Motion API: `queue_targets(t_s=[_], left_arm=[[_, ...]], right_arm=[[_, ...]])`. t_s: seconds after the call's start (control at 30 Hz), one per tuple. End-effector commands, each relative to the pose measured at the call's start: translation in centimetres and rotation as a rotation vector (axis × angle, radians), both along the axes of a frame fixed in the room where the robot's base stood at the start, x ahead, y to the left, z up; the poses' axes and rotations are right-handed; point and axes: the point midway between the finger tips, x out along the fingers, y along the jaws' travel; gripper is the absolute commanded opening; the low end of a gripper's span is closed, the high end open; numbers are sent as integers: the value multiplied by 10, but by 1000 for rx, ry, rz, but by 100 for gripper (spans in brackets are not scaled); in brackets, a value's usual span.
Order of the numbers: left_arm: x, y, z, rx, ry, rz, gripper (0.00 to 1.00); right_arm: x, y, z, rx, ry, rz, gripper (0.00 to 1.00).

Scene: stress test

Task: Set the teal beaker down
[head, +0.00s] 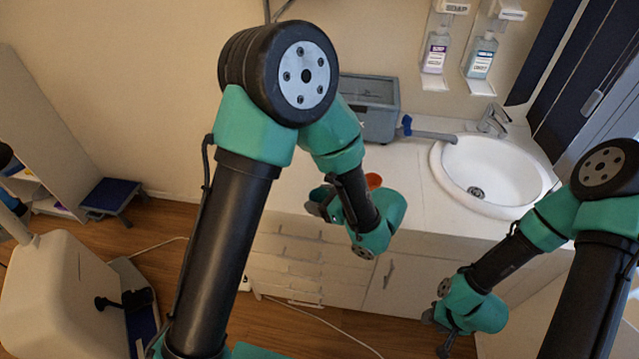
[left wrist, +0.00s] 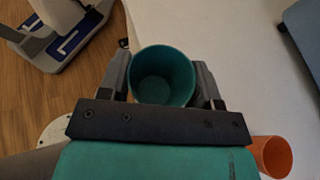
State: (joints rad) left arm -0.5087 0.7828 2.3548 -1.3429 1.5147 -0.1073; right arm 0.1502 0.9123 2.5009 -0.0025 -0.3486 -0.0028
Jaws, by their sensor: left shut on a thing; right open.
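The teal beaker (left wrist: 162,82) is between the two fingers of my left gripper in the left wrist view, with its open mouth toward the camera and its inside looking empty. My left gripper (left wrist: 162,88) is shut on it. In the head view, my left gripper (head: 318,207) is at the front edge of the white counter (head: 412,205), and my own arm hides much of the beaker (head: 320,193). I cannot tell whether the beaker touches the counter. My right gripper (head: 446,338) is open and empty, low in front of the cabinet.
An orange cup-like thing (head: 374,181) stands close by my left gripper, and it shows in the left wrist view (left wrist: 272,156). A grey box (head: 372,105) is at the back of the counter. A white sink (head: 490,172) is to the right. Some counter between is clear.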

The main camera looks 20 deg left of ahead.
Motion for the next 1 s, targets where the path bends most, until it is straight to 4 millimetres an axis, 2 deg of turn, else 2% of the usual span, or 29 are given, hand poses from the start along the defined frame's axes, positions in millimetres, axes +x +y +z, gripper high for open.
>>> queue_targets(t_s=[0.1, 0.23, 1.0], left_arm=[[-13, -4, 2, -1, 0, -1, 31], [-19, -6, 2, -1, -1, 0, 31], [-18, -5, 3, 0, -1, 0, 31]], right_arm=[[0, 0, 0, 0, 0, 0, 43], [0, 0, 0, 0, 0, 0, 43], [0, 0, 0, 0, 0, 0, 43]])
